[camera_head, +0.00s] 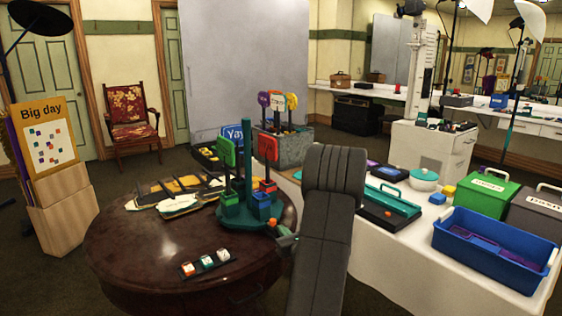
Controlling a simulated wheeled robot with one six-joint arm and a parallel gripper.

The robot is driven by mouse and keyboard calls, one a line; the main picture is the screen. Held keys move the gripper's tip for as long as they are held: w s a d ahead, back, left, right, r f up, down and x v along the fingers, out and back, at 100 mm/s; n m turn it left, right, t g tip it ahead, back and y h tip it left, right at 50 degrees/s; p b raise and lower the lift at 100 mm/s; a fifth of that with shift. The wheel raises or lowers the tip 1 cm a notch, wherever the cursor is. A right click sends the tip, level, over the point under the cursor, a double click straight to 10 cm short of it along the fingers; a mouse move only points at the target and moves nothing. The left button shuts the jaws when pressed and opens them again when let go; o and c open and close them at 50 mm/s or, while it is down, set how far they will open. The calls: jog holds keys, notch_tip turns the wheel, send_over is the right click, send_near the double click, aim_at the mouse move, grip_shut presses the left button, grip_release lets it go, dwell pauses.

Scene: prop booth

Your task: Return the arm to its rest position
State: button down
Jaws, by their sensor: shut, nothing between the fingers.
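My arm (322,225) rises from the bottom middle of the picture as dark grey links. Its upper part stands in front of the gap between the round table and the white-covered table.
A round dark table (150,245) at left bears a teal stand (247,165) with coloured paddles. A white-covered table (400,262) at right bears a blue tray (488,262), a green box (487,193) and a teal-handled case (385,205). Open floor lies behind, near a red chair (131,118).

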jog(key=v, duration=0.4)
jog(key=shift+s+d+b, duration=0.15)
jog(key=shift+s+b, duration=0.05)
jog(key=shift+b, duration=0.15)
